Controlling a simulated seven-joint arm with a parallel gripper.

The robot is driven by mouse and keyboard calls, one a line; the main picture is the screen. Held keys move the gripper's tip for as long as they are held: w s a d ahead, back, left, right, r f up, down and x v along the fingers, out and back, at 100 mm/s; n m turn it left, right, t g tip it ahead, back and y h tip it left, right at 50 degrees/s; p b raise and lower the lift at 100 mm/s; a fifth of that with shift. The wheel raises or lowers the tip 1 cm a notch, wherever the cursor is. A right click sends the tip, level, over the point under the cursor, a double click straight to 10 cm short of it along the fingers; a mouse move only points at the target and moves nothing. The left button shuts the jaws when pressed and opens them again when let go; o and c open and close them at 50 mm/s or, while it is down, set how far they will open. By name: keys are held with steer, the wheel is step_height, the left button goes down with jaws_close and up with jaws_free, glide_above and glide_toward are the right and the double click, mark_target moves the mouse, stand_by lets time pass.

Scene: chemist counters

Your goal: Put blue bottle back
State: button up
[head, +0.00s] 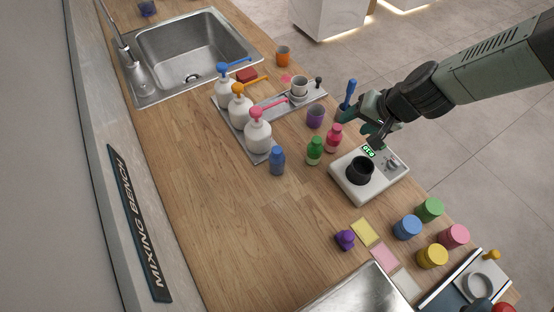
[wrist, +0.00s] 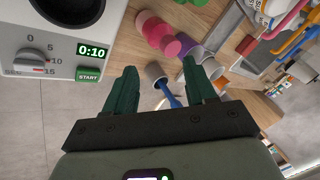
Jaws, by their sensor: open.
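The small blue bottle (head: 277,161) stands upright on the wooden counter, just in front of the metal tray (head: 283,110) and left of a green bottle (head: 314,151). My gripper (head: 362,122) is open near the counter's right edge, well right of the blue bottle, beside a purple cup and above the white timer device. In the wrist view its two green fingers (wrist: 163,92) are apart. A blue-handled tool (wrist: 170,98) with a grey end shows between them; I cannot tell whether it touches them. I cannot clearly pick out the blue bottle in the wrist view.
A pink bottle (head: 333,138) and purple cup (head: 315,116) stand near my gripper. White pump bottles (head: 257,132) stand on the tray. The timer device (head: 347,184) holds a black cup. Coloured jars (head: 407,228) stand at lower right. The left-middle counter is clear.

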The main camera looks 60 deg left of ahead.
steer(key=s+a+r+n+t+y, duration=0.1)
steer(key=s+r+n+y, duration=0.1)
steer(key=s+n+y, duration=0.7)
steer(key=n+g+h, duration=0.2)
steer(key=n+g, duration=0.1)
glide_toward(280, 154)
steer(key=f, duration=0.1)
steer(key=x, duration=0.5)
steer(key=shift+w, duration=0.1)
steer(key=shift+a+r+x, duration=0.1)
steer(key=shift+r+x, duration=0.05)
steer(key=shift+x, duration=0.85)
steer(key=shift+a+r+x, duration=0.1)
steer(key=shift+r+x, duration=0.05)
steer(key=shift+x, duration=0.85)
steer(key=shift+r+x, duration=0.15)
steer(key=shift+x, duration=0.85)
steer(key=shift+t, duration=0.3)
jaws_close()
